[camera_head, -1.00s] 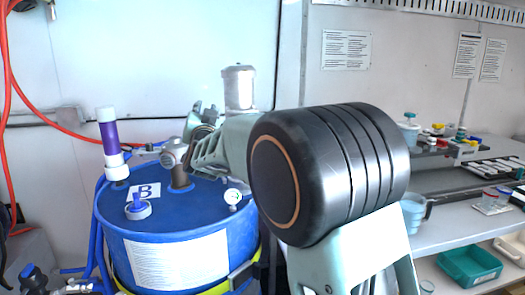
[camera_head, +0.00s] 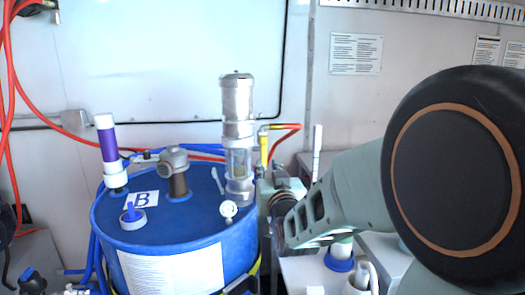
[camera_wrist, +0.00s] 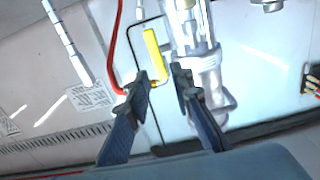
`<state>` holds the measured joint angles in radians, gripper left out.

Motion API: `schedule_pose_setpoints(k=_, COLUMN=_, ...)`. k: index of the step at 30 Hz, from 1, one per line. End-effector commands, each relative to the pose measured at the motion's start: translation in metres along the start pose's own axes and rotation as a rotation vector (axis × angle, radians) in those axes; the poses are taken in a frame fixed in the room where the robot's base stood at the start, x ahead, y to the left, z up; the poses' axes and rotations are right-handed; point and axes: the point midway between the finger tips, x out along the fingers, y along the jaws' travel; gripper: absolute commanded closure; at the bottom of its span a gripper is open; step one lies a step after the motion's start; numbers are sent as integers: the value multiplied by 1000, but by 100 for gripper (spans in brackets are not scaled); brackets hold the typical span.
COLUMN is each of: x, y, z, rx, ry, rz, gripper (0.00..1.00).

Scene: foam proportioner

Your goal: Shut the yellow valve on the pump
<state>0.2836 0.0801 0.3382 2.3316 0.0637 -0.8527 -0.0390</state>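The pump (camera_head: 237,105) is a metal cylinder with a clear lower section, upright on the blue drum's lid. It also shows in the wrist view (camera_wrist: 197,45). The yellow valve (camera_head: 263,147) is a narrow upright handle just right of the pump, beside a red hose. In the wrist view the yellow valve (camera_wrist: 154,55) lies just beyond and between my fingertips. My gripper (camera_wrist: 160,82) is open, one finger on each side of the handle's lower end. Nothing is clearly held; contact cannot be told. In the head view my gripper is partly hidden by my own wrist.
The blue drum (camera_head: 165,235) carries a grey fitting (camera_head: 175,172), a purple-and-white tube (camera_head: 108,150) and a small gauge (camera_head: 228,209). The red hose (camera_head: 285,130) bends close to the valve. A white post (camera_head: 317,150) stands to the right. The wall is behind.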

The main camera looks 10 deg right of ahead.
Motion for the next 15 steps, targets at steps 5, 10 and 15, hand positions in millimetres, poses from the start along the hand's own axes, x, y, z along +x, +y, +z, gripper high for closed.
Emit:
schedule_pose_setpoints(k=5, x=-9, y=7, z=4, rx=-30, ry=-14, rz=5, gripper=79)
schedule_pose_setpoints(k=10, x=5, y=8, z=5, rx=-29, ry=-16, rz=5, gripper=79)
schedule_pose_setpoints(k=15, x=32, y=8, z=5, rx=-28, ry=-16, rz=6, gripper=79)
